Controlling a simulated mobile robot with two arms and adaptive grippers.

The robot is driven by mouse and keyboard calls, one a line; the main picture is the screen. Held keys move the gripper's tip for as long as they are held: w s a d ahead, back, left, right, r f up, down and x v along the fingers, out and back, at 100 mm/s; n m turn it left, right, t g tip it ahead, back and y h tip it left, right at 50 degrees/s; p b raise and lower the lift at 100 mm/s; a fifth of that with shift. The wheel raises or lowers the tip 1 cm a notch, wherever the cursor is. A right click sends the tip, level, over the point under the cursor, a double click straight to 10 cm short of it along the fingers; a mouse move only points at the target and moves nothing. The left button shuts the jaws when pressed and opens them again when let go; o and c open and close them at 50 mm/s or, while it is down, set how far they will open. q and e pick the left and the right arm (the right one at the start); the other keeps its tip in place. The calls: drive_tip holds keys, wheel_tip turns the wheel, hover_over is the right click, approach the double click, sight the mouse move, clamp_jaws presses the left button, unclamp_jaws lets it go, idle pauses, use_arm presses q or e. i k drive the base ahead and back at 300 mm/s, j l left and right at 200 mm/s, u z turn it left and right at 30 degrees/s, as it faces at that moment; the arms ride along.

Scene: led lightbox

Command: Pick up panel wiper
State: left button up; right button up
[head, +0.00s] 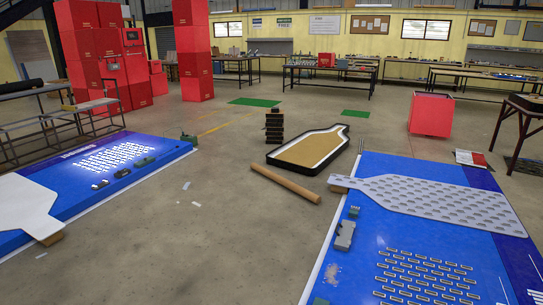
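I cannot pick out a panel wiper for certain in the head view. A small grey object (344,235) lies on the left edge of the right blue panel (345,275), but it is too small to identify. A few small dark objects (122,172) lie on the left blue panel (85,205), near rows of small white pieces (103,160). Neither of my grippers shows in this view.
A black-rimmed bottle-shaped box (310,150), a cardboard tube (284,183) and a dark stack (273,126) are on the floor between the panels. A grey perforated bottle-shaped sheet (440,198) lies on the right panel. Open floor (200,240) lies in front.

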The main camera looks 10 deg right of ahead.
sight(353, 214)
drive_tip(key=i+j+u, duration=0.25)
drive_tip(key=i+j, duration=0.45)
drive_tip(key=i+j+u, duration=0.25)
drive_tip(key=i+j, duration=0.35)
drive_tip(key=i, duration=0.15)
drive_tip(key=i+z, duration=0.35)
drive_tip(key=i, duration=0.25)
drive_tip(key=i+z, duration=0.4)
drive_tip(key=i, duration=0.15)
drive_tip(key=i+j+z, duration=0.35)
drive_tip(key=i, duration=0.2)
drive_tip(key=i+z, duration=0.5)
drive_tip(key=i, duration=1.65)
drive_tip(key=j, duration=0.1)
